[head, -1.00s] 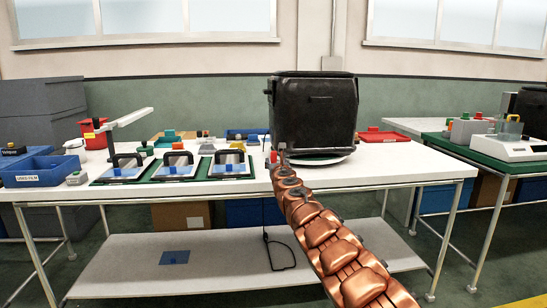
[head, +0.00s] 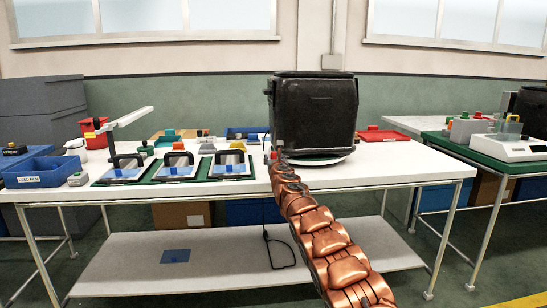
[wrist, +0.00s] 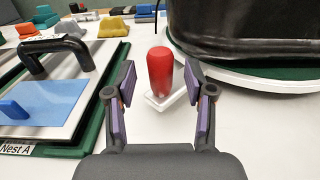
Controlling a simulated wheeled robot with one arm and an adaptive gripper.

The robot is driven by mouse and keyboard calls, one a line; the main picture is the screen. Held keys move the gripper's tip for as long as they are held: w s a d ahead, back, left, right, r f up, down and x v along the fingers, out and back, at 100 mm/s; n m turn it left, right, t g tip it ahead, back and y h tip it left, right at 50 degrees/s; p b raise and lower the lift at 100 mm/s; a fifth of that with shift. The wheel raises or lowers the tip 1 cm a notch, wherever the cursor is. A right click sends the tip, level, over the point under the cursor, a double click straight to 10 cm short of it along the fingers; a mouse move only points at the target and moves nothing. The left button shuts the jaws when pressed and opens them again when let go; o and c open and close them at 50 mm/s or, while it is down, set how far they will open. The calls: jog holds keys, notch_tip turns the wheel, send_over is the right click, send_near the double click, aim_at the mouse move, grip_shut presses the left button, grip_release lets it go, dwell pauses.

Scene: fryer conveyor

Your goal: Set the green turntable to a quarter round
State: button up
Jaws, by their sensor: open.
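In the head view the plate's white rim (head: 318,161) shows under the box. A red upright handle (wrist: 160,72) on a small white base (wrist: 167,98) stands left of the plate. My gripper (wrist: 163,92) is open, with its two purple-padded fingers on either side of the handle and no clear contact visible.
Left of the handle is a framed plate with a black handle and blue pad (wrist: 40,98), marked Nest A. More such frames (head: 176,165) stand on the white table (head: 400,170). A red tray (head: 382,135) lies behind to the right. A cable hangs below the table's front edge.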

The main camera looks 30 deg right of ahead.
jog(key=shift+p+x, duration=0.55)
jog(key=shift+x, duration=0.3)
jog(key=shift+w+d, duration=0.1)
jog(key=shift+w, duration=0.15)
grip_shut()
dwell(0.3)
